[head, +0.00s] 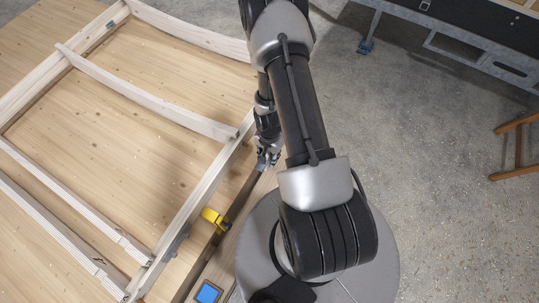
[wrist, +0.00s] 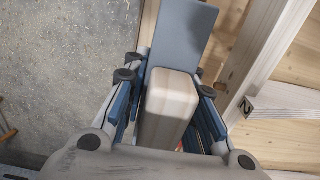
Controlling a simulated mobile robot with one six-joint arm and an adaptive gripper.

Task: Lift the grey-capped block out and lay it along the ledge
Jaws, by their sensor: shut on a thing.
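My gripper (head: 268,158) is at the near edge of the wooden frame in the head view, low beside the ledge (head: 237,200). In the wrist view its blue-padded fingers (wrist: 168,88) stand on both sides of a pale wooden block (wrist: 170,108) and are shut on it. A flat blue-grey piece (wrist: 186,32) extends from the block's far end, and I take it for the grey cap. The block's lower end is hidden by my gripper body. In the head view the block is too small and covered to make out clearly.
A pale slatted wooden frame (head: 185,215) lies on the wooden deck (head: 120,130) at left. A yellow clamp (head: 215,218) and a blue square item (head: 208,292) are near the ledge. Open concrete floor (head: 430,190) lies right, with a metal-framed bench (head: 460,50) and wooden stool (head: 518,145).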

